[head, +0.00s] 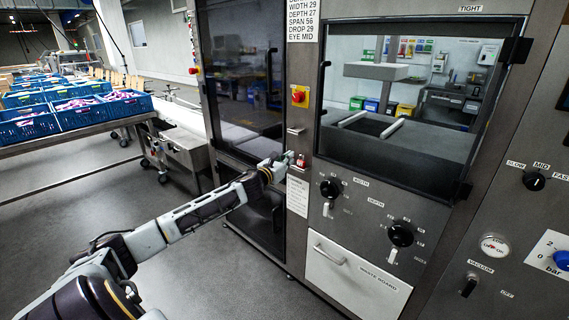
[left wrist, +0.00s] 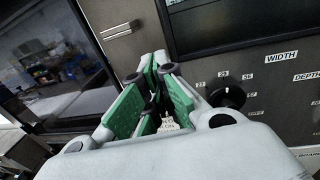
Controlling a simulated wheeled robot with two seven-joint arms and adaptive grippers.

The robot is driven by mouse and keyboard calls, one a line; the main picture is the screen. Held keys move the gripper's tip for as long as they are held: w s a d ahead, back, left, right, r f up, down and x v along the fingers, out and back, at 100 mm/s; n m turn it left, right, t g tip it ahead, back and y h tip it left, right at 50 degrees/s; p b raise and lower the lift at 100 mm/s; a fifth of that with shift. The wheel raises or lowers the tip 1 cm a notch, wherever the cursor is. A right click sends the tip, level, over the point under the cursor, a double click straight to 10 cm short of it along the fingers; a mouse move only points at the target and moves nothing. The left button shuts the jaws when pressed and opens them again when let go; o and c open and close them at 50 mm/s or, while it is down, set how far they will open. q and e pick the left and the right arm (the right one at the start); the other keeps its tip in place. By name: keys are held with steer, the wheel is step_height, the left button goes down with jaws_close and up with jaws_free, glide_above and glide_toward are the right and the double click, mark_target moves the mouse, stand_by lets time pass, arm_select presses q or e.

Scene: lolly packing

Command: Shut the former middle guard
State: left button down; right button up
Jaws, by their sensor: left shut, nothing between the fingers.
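A large glass guard (head: 420,190) in a black frame sits above the WIDTH and DEPTH knobs on the grey machine front; whether it is fully closed I cannot tell. A taller dark glass door (head: 240,80) stands to its left; it also shows in the left wrist view (left wrist: 55,60). No label on either names the former middle guard. My left gripper (head: 285,160) is shut and empty, in front of the narrow panel between them, near a small red part (head: 301,161). Its green finger pads show in the left wrist view (left wrist: 150,98). My right gripper is out of view.
A red emergency button (head: 298,95) is above my left gripper. The WIDTH knob (head: 330,188), DEPTH knob (head: 400,234) and white waste drawer (head: 355,280) are below the guard. Blue crates (head: 25,125) stand on a table at left. The floor between is clear.

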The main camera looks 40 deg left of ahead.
arm_select(q)
steer(key=shift+s+a, duration=0.15)
steer(key=shift+s, duration=0.9)
steer(key=shift+f, duration=0.15)
